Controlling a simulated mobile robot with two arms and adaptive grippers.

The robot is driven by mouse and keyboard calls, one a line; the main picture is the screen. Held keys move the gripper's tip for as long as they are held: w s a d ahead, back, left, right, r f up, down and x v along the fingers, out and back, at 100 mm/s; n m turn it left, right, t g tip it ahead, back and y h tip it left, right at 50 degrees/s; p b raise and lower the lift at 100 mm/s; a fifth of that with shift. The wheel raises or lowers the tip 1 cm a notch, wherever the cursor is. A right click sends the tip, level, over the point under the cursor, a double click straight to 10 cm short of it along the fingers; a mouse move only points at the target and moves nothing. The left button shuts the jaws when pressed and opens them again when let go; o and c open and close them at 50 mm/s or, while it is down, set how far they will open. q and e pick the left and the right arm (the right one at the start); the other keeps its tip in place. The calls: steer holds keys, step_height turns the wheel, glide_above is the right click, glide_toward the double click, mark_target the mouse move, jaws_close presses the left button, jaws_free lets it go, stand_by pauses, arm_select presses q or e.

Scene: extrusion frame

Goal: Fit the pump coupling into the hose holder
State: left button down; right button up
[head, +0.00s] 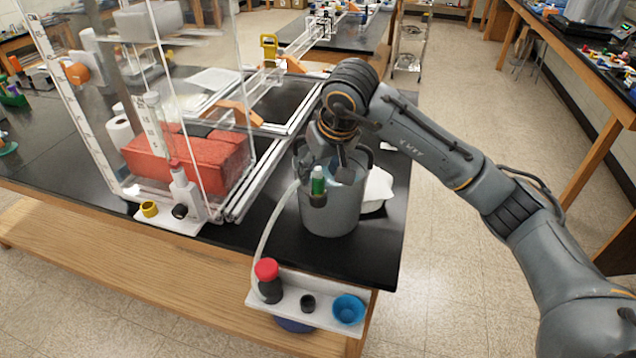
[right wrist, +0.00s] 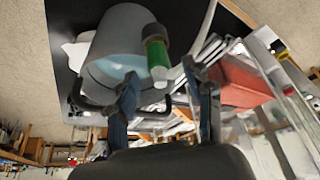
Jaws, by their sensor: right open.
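A green cylindrical piece (head: 318,180), which may be the pump coupling, stands at the near rim of a grey bucket (head: 330,213). Its lower end is in a dark round holder (head: 318,200) on the bucket wall. My right gripper (head: 335,158) is over the bucket, close to the green piece. In the right wrist view my right gripper (right wrist: 163,78) is open, and the green piece (right wrist: 157,60) shows between and beyond its fingertips. I cannot tell whether they touch. I cannot tell which holder is the hose holder. My left gripper is not in view.
A pale hose (head: 268,225) runs from the bucket to a red-capped dark cylinder (head: 268,281) on a white shelf (head: 287,301), beside a black ring (head: 308,303) and a blue cup (head: 348,309).

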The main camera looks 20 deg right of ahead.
mark_target(318, 176)
steer(key=shift+p+x, duration=0.45)
steer(key=shift+x, duration=1.2)
steer(key=shift+c, duration=0.2)
jaws_close()
steer(key=shift+r, duration=0.2)
